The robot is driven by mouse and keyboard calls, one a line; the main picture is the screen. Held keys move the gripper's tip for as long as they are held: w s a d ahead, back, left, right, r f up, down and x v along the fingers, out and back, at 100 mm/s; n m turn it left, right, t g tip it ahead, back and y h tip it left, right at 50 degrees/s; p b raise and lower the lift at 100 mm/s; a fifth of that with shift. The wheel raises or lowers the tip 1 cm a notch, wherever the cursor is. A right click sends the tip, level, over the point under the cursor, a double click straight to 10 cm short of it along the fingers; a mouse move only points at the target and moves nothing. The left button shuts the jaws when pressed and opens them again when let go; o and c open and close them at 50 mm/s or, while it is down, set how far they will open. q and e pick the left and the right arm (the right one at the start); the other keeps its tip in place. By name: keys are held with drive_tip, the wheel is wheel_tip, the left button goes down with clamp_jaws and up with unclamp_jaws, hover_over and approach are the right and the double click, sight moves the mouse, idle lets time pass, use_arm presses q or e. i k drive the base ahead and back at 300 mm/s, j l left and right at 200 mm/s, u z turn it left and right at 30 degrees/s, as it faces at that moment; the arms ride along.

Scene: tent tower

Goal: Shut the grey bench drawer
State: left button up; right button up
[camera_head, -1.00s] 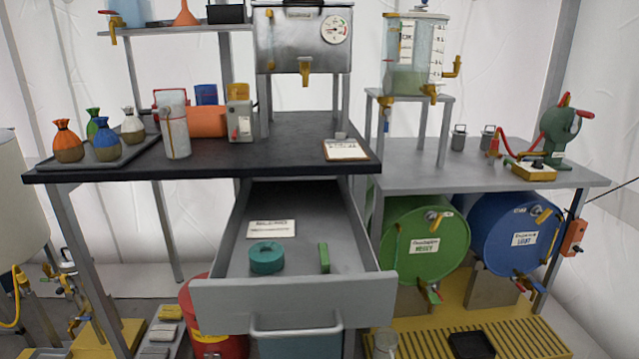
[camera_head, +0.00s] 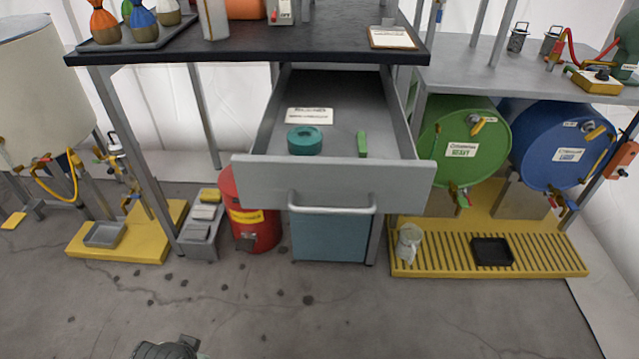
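The grey bench drawer (camera_head: 334,183) is pulled out from under the dark-topped bench (camera_head: 250,49). Its front panel faces me, with a bar handle (camera_head: 332,209) low on it. Inside lie a teal ring-shaped roll (camera_head: 305,140), a small green block (camera_head: 362,144) and a white label card (camera_head: 310,115). What looks like the top of my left gripper (camera_head: 168,349) shows at the bottom edge, well in front of the drawer and to its left. Its fingers are not clear. My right gripper is out of view. Nothing of mine touches the drawer.
A blue-grey cabinet (camera_head: 328,239) stands under the drawer, with a red bin (camera_head: 246,212) on its left. A yellow slatted platform (camera_head: 411,265) holding a jug (camera_head: 409,242) and a black tray (camera_head: 491,251) lies to the right. The floor in front is clear.

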sight(393, 178)
drive_tip(key=i+j, duration=0.3)
drive_tip(key=i, duration=0.2)
drive_tip(key=z, duration=1.2)
drive_tip(key=u, duration=1.05)
